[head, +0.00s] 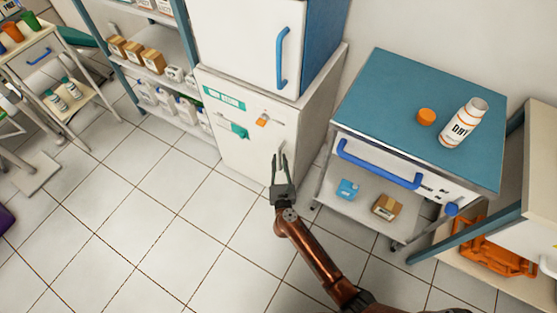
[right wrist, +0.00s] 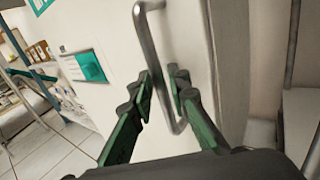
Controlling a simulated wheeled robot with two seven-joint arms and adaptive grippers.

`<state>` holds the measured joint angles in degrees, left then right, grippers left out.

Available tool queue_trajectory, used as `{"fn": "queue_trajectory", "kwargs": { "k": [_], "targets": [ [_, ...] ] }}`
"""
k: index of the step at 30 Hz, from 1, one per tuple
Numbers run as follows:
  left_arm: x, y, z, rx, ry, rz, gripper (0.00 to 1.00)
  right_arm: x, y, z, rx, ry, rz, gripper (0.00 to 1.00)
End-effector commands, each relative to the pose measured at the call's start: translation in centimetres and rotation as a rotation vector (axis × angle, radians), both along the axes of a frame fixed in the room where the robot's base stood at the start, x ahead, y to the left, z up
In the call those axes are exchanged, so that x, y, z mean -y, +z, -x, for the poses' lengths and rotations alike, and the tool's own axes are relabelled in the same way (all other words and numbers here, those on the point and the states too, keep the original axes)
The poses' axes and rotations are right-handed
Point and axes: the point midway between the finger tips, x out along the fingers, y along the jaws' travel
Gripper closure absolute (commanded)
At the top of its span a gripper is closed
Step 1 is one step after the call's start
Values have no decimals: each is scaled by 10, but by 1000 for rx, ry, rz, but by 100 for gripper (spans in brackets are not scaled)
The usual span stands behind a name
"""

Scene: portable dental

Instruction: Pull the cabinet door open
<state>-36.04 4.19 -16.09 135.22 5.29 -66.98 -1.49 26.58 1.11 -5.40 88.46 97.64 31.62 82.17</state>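The white cabinet (head: 240,150) stands low at the back centre, and its front door looks closed. It bears a green sign, a teal pad and a small orange item. My right gripper (head: 279,158) is at the right part of the door, fingers pointing toward it. In the right wrist view, the grey metal bar handle (right wrist: 158,62) runs between the two green fingers of my right gripper (right wrist: 161,72). The fingers are apart, one on each side of the bar, with gaps visible. In the head view the handle is hard to make out. My left gripper is not in view.
A white unit with a blue handle (head: 281,58) sits above the cabinet. A blue-topped cart (head: 390,95) with a bottle (head: 463,122) and orange cap (head: 426,117) stands close on the right. Shelves (head: 165,50) stand left. The tiled floor (head: 150,240) in front is clear.

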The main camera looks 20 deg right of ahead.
Motion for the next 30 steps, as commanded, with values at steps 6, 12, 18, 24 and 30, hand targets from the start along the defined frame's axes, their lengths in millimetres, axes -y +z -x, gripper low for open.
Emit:
{"fn": "queue_trajectory", "kwargs": {
  "k": [6, 12, 18, 24, 30],
  "targets": [
    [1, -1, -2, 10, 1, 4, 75, 1, 1, -4, 1, 0, 0, 84],
    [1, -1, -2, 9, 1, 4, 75, 1, 1, -4, 1, 0, 0, 90],
    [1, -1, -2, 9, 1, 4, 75, 1, 1, -3, 0, 0, 0, 100],
    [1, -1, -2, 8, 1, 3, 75, 1, 0, -3, 0, 1, 0, 100],
    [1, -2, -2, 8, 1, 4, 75, 1, 0, -3, 0, 0, 0, 100]
  ]
}}
